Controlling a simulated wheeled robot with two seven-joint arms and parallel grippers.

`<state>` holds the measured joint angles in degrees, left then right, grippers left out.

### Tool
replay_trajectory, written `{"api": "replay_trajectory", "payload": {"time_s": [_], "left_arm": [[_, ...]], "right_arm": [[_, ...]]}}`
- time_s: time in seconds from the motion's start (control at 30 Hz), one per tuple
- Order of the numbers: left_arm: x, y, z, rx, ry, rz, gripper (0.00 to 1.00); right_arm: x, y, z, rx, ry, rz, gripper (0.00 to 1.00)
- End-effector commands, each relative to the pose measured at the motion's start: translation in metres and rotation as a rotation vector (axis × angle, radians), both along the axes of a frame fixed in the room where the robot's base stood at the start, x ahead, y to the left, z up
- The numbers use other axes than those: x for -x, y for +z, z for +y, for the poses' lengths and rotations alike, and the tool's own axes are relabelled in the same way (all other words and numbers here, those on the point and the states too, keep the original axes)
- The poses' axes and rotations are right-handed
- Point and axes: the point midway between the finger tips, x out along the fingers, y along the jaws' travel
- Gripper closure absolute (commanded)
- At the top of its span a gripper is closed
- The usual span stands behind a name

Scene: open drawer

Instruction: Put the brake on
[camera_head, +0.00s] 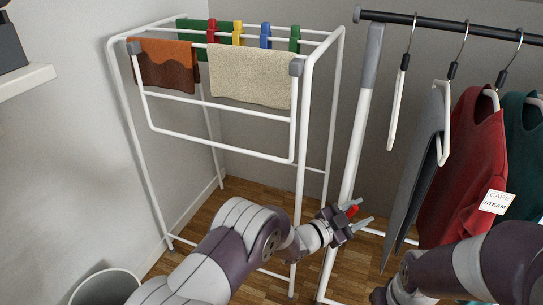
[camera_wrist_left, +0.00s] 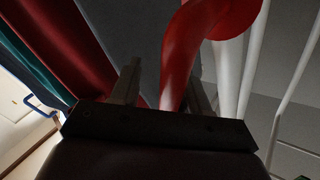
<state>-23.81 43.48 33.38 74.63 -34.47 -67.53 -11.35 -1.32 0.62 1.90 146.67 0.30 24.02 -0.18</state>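A red curved part, likely the brake lever (camera_head: 352,210), shows small between the fingers of my left gripper (camera_head: 361,212) in the head view, beside the white post of the clothes rail. In the left wrist view the red lever (camera_wrist_left: 197,40) is large, with a rounded end at the top. It runs down between the two fingers of my left gripper (camera_wrist_left: 165,88). The fingers are apart, with a gap on the left finger's side; the lever overlaps the right finger. Its lower end is hidden by the gripper.
The clothes rail (camera_head: 455,27) carries hangers, a grey garment, a red sweater (camera_head: 465,150) and a teal garment, close right of my left gripper. A white drying rack (camera_head: 136,120) with cloths and pegs stands left. A bin (camera_head: 106,285) is at lower left.

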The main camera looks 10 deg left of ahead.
Motion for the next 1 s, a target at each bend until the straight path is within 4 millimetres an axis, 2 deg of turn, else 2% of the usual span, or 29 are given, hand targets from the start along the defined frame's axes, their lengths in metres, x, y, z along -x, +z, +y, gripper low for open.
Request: {"api": "replay_trajectory", "payload": {"time_s": [0.03, 0.17, 0.2, 0.23, 0.6, 0.63, 0.7, 1.0], "left_arm": [[0.004, -0.004, -0.009, -0.124, -0.004, -0.037, 0.56], [0.008, -0.034, -0.024, -0.475, -0.007, -0.139, 0.56], [0.015, -0.019, -0.010, -0.465, -0.001, -0.129, 0.56], [0.020, -0.016, -0.003, -0.463, -0.001, -0.129, 0.56], [0.079, 0.010, 0.076, -0.457, 0.002, -0.128, 0.56], [0.082, 0.015, 0.081, -0.460, 0.005, -0.122, 0.56], [0.074, 0.038, 0.090, -0.481, 0.042, -0.074, 0.56], [0.062, 0.103, 0.137, -0.551, 0.197, 0.149, 0.56]], "right_arm": [[0.000, 0.001, 0.000, 0.000, 0.000, 0.000, 1.00], [0.000, -0.013, 0.000, 0.000, 0.000, 0.000, 1.00], [0.001, 0.008, 0.000, 0.000, 0.000, 0.002, 1.00], [0.000, 0.013, 0.000, 0.000, 0.000, 0.002, 1.00], [0.000, 0.060, 0.000, 0.000, 0.000, 0.000, 1.00], [0.000, 0.066, 0.000, 0.000, 0.000, 0.001, 1.00], [0.000, 0.086, 0.000, 0.000, 0.000, 0.001, 1.00], [0.000, 0.147, 0.000, 0.000, 0.000, 0.000, 1.00]]}}
